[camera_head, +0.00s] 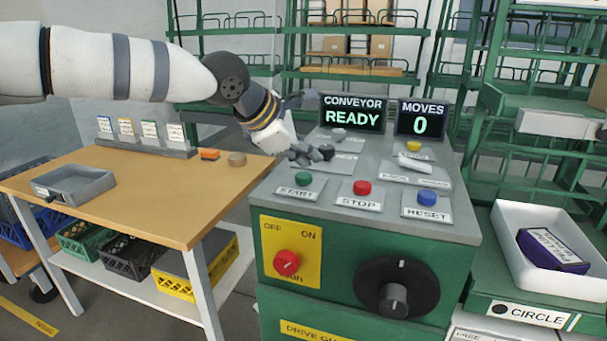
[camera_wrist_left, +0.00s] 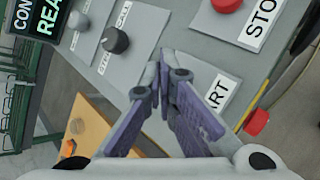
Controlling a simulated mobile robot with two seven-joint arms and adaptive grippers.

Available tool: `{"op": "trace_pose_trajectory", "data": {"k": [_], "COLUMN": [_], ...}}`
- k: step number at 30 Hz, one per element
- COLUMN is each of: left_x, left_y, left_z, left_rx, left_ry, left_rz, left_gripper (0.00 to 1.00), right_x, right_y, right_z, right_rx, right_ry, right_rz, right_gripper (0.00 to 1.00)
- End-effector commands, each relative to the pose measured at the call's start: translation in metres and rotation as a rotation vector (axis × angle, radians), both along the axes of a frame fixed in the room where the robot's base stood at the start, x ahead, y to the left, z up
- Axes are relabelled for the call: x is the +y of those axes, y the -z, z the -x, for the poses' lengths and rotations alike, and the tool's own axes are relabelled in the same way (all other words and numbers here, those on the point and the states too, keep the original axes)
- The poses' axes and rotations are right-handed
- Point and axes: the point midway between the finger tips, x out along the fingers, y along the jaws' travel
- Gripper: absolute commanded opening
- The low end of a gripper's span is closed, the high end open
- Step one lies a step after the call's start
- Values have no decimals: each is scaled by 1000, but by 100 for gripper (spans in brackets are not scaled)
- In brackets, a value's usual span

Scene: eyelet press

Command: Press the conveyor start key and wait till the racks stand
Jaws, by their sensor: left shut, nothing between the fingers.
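The green START key (camera_head: 303,179) sits on its label plate at the front left of the console top (camera_head: 330,212). My left gripper (camera_head: 303,158) is shut and empty, above and just behind the key in the head view. In the left wrist view its fingers (camera_wrist_left: 165,85) are closed together and hide the START key; part of the START label (camera_wrist_left: 219,94) shows beside them. I cannot tell whether the fingers touch the key. The CONVEYOR display (camera_head: 352,115) reads READY. Green racks (camera_head: 290,75) stand behind the console. My right gripper is out of view.
The red STOP key (camera_head: 362,188) and blue RESET key (camera_head: 427,198) lie right of START. A red OFF/ON switch (camera_head: 287,263) and black dial (camera_head: 394,298) are on the front. The MOVES display (camera_head: 422,119) reads 0. A wooden table (camera_head: 150,200) stands left.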

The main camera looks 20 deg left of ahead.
Motion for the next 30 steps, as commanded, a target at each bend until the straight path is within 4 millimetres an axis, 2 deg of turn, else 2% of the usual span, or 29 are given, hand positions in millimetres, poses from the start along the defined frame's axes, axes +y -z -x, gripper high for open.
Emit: {"op": "trace_pose_trajectory", "data": {"k": [18,30], "left_x": [0,0], "left_y": [0,8], "left_z": [0,0], "left_rx": [0,0], "left_ry": [0,1], "left_rz": [0,1], "left_gripper": [0,0], "right_x": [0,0], "right_y": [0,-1], "right_z": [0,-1], "right_rx": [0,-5], "right_ry": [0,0], "right_rz": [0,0], "right_gripper": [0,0]}}
